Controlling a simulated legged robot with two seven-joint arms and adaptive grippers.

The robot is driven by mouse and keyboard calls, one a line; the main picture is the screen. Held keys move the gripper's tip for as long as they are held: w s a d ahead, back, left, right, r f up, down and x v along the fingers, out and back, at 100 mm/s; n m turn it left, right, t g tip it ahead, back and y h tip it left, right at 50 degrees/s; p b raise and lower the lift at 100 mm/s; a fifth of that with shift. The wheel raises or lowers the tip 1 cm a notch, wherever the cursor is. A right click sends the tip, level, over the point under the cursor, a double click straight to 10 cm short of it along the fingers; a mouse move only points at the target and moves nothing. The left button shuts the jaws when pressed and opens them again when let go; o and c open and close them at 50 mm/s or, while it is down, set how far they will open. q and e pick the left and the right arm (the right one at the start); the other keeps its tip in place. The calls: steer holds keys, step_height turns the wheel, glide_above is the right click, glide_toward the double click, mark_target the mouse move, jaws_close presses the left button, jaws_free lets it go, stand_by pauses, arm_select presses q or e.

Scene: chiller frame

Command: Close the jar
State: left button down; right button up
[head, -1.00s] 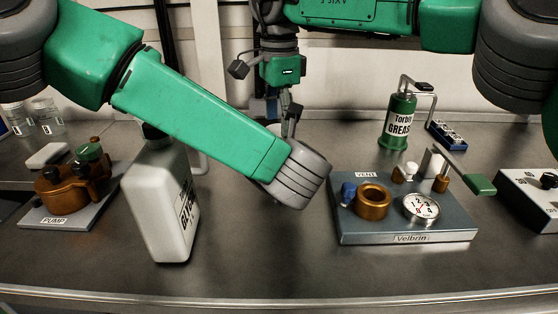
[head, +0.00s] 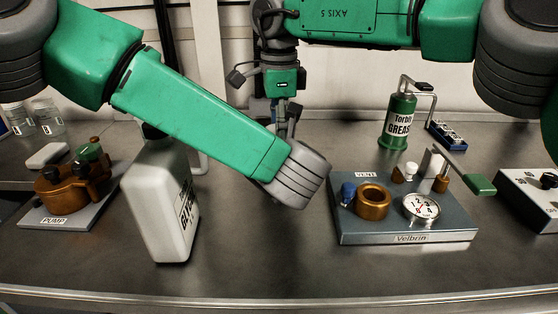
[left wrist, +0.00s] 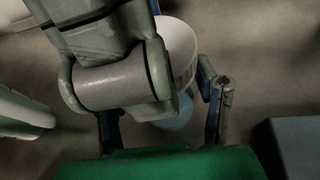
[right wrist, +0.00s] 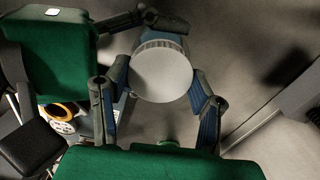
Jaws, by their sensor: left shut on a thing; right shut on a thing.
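A round white lid (right wrist: 163,74) with a ribbed rim sits between the fingers of my right gripper (right wrist: 158,100), which is shut on it. In the left wrist view the lid (left wrist: 178,45) shows above a pale blue jar (left wrist: 174,116), partly covered by a grey arm part. My left gripper (left wrist: 165,120) is shut on the jar, its fingers on either side. Whether the lid is seated on the jar cannot be told. In the head view my right gripper (head: 285,125) points down behind my left arm, which hides the jar, the lid and my left gripper.
A white bottle (head: 160,205) stands at left front, by the pump (head: 70,190). The Velbrin vent panel (head: 405,222) lies at right, with a green grease can (head: 398,122) behind it and a switch box (head: 530,195) beyond. The front middle of the bench is clear.

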arm_select(q)
steer(key=shift+s+d, duration=0.1)
arm_select(e)
steer(key=m, duration=0.6)
steer(key=shift+m, duration=0.4)
steer(key=m, duration=0.4)
arm_select(q)
steer(key=shift+d+f, duration=0.1)
arm_select(e)
steer(key=m, duration=0.4)
steer(key=o, duration=1.3)
steer(key=shift+a, duration=0.1)
steer(key=shift+o, duration=0.4)
arm_select(q)
steer(key=shift+a, duration=0.2)
arm_select(e)
step_height(320, 180, up, 12)
steer(key=shift+w, duration=0.15)
